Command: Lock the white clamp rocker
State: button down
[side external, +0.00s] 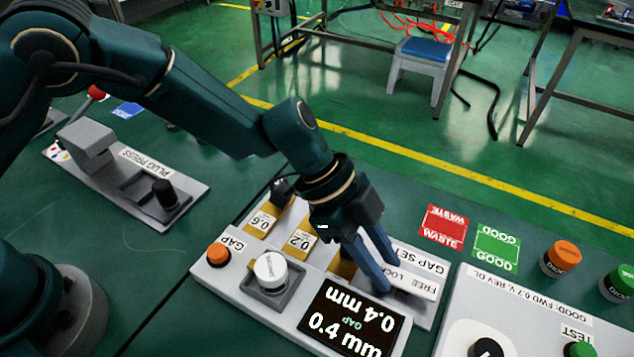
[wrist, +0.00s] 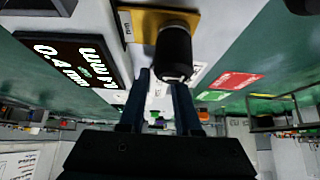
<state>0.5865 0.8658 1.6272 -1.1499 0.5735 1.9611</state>
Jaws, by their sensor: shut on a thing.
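The white clamp rocker (side external: 416,286) is at the right end of the gap-setting panel, by the FREE and LOCK labels. My gripper (side external: 388,274) reaches down to it, with its two blue fingers at the rocker's near end. In the wrist view, my gripper (wrist: 160,80) has a finger on each side of a narrow white part that looks like the rocker (wrist: 158,95). The fingers are shut on it, though the contact is partly hidden.
A black knob on a yellow block (wrist: 173,50) stands close to my fingers. Yellow blocks marked 0.6 (side external: 262,222) and 0.2 (side external: 301,241), a white knob (side external: 270,270) and an orange button (side external: 218,254) are left of my gripper. Red WASTE (side external: 444,226) and green GOOD (side external: 496,247) pads lie behind.

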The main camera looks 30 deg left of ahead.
jog(key=shift+s, duration=0.15)
jog(key=c, duration=0.6)
grip_release()
jog(key=shift+a+r, duration=0.2)
jog(key=shift+r, duration=0.05)
jog(key=shift+v, duration=2.25)
